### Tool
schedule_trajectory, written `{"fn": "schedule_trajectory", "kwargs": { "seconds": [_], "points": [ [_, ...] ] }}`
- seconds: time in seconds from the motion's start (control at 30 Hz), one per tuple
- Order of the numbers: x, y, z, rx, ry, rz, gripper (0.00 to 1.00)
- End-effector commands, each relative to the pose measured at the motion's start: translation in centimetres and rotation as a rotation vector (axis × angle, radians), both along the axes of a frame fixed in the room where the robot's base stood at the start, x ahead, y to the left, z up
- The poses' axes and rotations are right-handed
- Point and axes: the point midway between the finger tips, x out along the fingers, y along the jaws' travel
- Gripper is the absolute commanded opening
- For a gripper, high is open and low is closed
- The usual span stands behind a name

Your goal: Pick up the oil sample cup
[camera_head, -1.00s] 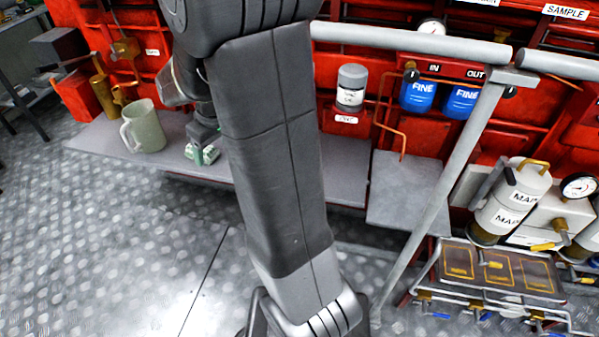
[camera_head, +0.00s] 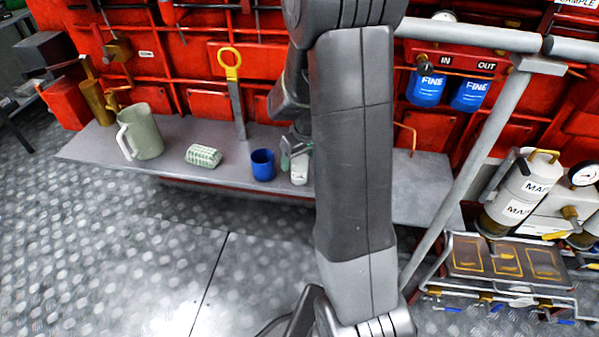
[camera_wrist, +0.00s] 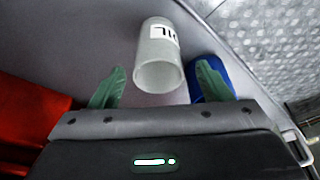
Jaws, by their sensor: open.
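The oil sample cup (camera_wrist: 158,58) is a translucent whitish cup with a dark-lettered label, part of which reads "IL". In the head view it (camera_head: 299,172) stands near the front edge of the grey shelf (camera_head: 222,180), partly hidden by my arm. My gripper (camera_wrist: 160,86) is open, with its two green fingers apart. In the wrist view the cup appears ahead of and between the fingertips, apart from both. In the head view my gripper (camera_head: 294,150) is small and partly hidden, close by the cup.
A blue cup (camera_head: 262,165) stands close to the left of the sample cup; in the wrist view it (camera_wrist: 208,76) sits behind the right finger. A checked cloth (camera_head: 203,156), a green jug (camera_head: 142,132) and a yellow-handled tool (camera_head: 235,95) are farther left. A grey post (camera_head: 470,165) rises at right.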

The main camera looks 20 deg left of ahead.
Motion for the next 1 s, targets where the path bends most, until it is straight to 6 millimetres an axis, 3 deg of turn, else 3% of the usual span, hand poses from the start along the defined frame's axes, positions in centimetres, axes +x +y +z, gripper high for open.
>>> {"fn": "schedule_trajectory", "kwargs": {
  "seconds": [0.03,0.17,0.4,0.43,0.67,1.0],
  "points": [
    [0.2,-0.1,-1.2,-0.003,0.003,-0.001,0.71],
    [0.4,0.3,-2.8,-0.002,0.002,0.001,0.71],
    [0.5,0.5,-3.0,0.0,0.0,0.001,0.71],
    [0.5,0.5,-3.0,0.0,0.0,0.001,0.69],
    [0.5,0.4,-3.0,0.0,0.0,0.001,0.24],
    [0.5,0.5,-2.2,0.001,-0.001,0.001,0.23]
  ]
}}
